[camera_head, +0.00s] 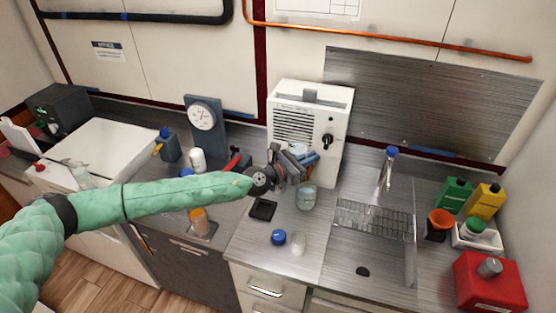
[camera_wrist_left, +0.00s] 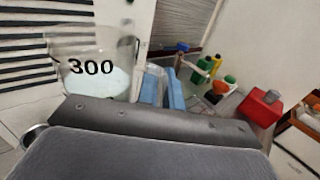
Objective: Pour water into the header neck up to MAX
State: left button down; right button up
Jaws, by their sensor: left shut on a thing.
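A clear beaker (camera_wrist_left: 95,75) marked 300 holds pale liquid in the left wrist view. In the head view the beaker (camera_head: 306,197) shows just below my left gripper (camera_head: 307,160). The gripper is shut on the beaker at its side nearest the blue fingers (camera_wrist_left: 172,90); the exact grip is partly hidden by the wrist housing. The beaker looks about upright, in front of a white vented unit (camera_head: 341,112). No MAX mark is readable. My right gripper is not in view.
A blue cap (camera_head: 278,237) and a small clear container (camera_head: 298,243) are on the counter. A sink with a wire rack (camera_head: 376,220) and tap (camera_head: 387,170) lies right. Bottles and a red can (camera_head: 488,283) stand far right. A dial gauge (camera_head: 203,117) is behind my arm.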

aim_at(295, 155)
pick_arm(q)
jog(key=shift+s+d+f+m+g+h, duration=0.4)
jog(key=shift+s+f+g, duration=0.2)
jog(key=shift+g, duration=0.1)
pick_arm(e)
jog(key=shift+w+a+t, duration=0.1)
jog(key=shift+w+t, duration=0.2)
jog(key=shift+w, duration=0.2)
pick_arm(q)
jog(key=shift+s+d, duration=0.1)
jog(key=shift+s, duration=0.1)
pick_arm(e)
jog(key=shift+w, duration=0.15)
pick_arm(q)
jog(key=shift+f, duration=0.1)
